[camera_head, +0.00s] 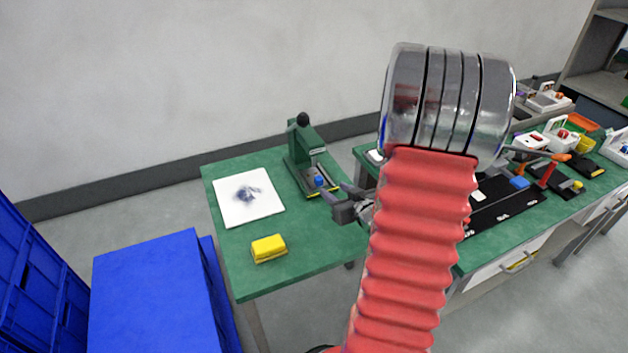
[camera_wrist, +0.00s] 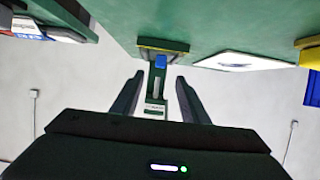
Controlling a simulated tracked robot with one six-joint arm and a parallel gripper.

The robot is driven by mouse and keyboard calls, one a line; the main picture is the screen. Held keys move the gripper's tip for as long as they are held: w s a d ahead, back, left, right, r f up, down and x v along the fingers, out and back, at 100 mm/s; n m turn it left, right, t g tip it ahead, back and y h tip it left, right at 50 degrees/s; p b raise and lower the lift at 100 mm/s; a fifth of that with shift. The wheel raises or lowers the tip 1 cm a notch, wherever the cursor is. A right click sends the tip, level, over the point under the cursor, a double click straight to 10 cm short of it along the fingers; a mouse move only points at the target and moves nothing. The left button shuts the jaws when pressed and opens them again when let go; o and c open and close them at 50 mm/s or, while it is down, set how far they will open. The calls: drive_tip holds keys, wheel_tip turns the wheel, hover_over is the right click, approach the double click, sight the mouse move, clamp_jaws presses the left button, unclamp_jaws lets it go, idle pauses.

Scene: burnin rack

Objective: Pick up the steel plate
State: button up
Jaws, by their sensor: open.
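I cannot pick out a steel plate with certainty. A flat white square board (camera_head: 248,197) with a dark smudge lies on the near green table; it also shows in the wrist view (camera_wrist: 245,62). A green press (camera_head: 306,150) with a black knob stands beside it, with a small blue piece (camera_head: 319,182) at its grey base. In the wrist view the press (camera_wrist: 156,88) and blue piece (camera_wrist: 160,62) appear between my fingers. My gripper (camera_head: 339,203) is open and empty, to the right of the press base. My arm hides part of the tables.
A yellow block (camera_head: 268,248) sits near the front of the green table (camera_head: 300,267). Blue crates (camera_head: 158,290) stand at the left. A second bench at the right carries a black mat (camera_head: 510,205), an orange-handled clamp (camera_head: 556,156) and several small parts.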

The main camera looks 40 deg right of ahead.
sight(320, 180)
drive_tip(key=shift+x, duration=2.6)
drive_tip(key=shift+w, duration=0.1)
drive_tip(key=shift+x, duration=2.55)
drive_tip(key=shift+a, duration=0.1)
drive_tip(key=shift+r, duration=0.1)
drive_tip(key=shift+c, duration=0.2)
clamp_jaws()
